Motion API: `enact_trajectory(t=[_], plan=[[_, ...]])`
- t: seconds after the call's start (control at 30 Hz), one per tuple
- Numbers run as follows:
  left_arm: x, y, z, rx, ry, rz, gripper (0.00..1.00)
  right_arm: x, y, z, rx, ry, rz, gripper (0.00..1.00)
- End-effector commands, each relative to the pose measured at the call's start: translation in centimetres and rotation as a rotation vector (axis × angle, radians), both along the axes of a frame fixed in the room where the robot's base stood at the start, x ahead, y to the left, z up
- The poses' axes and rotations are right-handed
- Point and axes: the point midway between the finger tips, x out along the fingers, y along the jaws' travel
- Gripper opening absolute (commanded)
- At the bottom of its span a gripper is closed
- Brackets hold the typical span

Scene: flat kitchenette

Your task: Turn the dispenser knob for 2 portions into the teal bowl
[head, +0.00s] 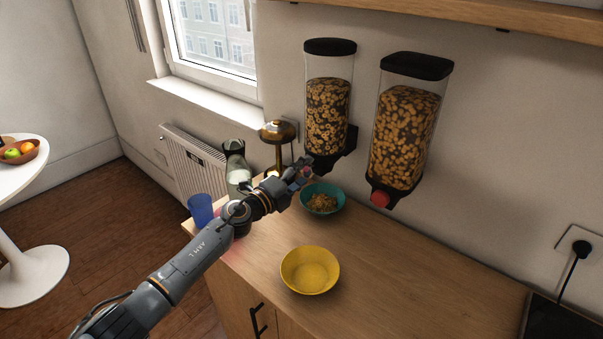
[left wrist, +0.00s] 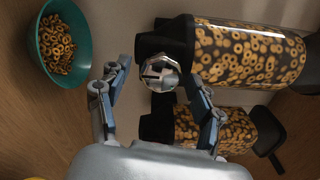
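The teal bowl (head: 334,208) stands on the counter under the left cereal dispenser (head: 328,112) and holds some ring cereal. The bowl also shows at the upper left of the left wrist view (left wrist: 84,72). My left gripper (head: 300,168) is at the front of the left dispenser's outlet, above the bowl. In the left wrist view its fingers are apart, on either side of a faceted, shiny knob (left wrist: 160,72). Gaps show between knob and fingers, so it does not look gripped. In the head view the gripper mostly hides this knob. My right gripper is out of view.
A second dispenser (head: 405,135) with a red knob (head: 379,198) hangs to the right. A yellow bowl (head: 310,270) stands nearer on the counter.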

Motion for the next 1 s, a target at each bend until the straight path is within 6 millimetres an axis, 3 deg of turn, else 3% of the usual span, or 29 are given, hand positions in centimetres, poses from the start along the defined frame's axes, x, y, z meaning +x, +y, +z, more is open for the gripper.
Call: enact_trajectory(t=[0.27,0.47,0.8,1.0], plan=[[0.0,0.0,0.1,-0.001,-0.001,0.000,0.68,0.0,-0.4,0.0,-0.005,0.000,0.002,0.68],[-1.2,1.1,0.1,0.005,-0.004,0.001,0.68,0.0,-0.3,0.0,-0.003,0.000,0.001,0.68],[-6.7,5.0,0.0,0.001,0.001,0.000,0.68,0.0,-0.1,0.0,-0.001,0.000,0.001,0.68],[-9.0,6.6,-0.1,0.000,0.001,0.000,0.68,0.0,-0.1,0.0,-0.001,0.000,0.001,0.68]])
